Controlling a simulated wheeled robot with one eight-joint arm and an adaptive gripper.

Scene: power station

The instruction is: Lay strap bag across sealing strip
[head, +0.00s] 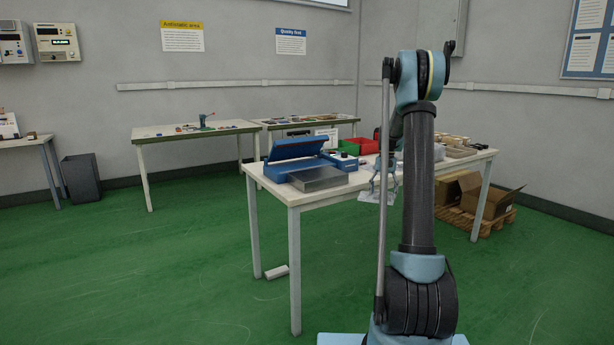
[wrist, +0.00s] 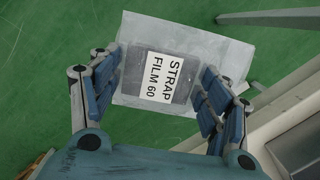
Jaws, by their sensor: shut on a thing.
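The strap bag (wrist: 212,42) is a clear flat bag with a dark content and a white label reading "STRAP FILM 60". My gripper (wrist: 162,75) is shut on the strap bag, with its blue-padded fingers at either side of it, over the green floor. In the head view the bag (head: 372,199) hangs below my gripper (head: 384,178) by the table's front edge, partly behind my arm. The blue sealer (head: 275,170) stands on the table to the left, with its lid (head: 298,148) raised. The sealing strip cannot be made out.
The white table (head: 308,197) also bears a grey metal platform (head: 318,179) before the sealer, and red (head: 362,146) and green (head: 347,147) bins behind. Its edge shows at right in the wrist view (wrist: 262,112). Cardboard boxes (head: 490,198) sit on a pallet at right.

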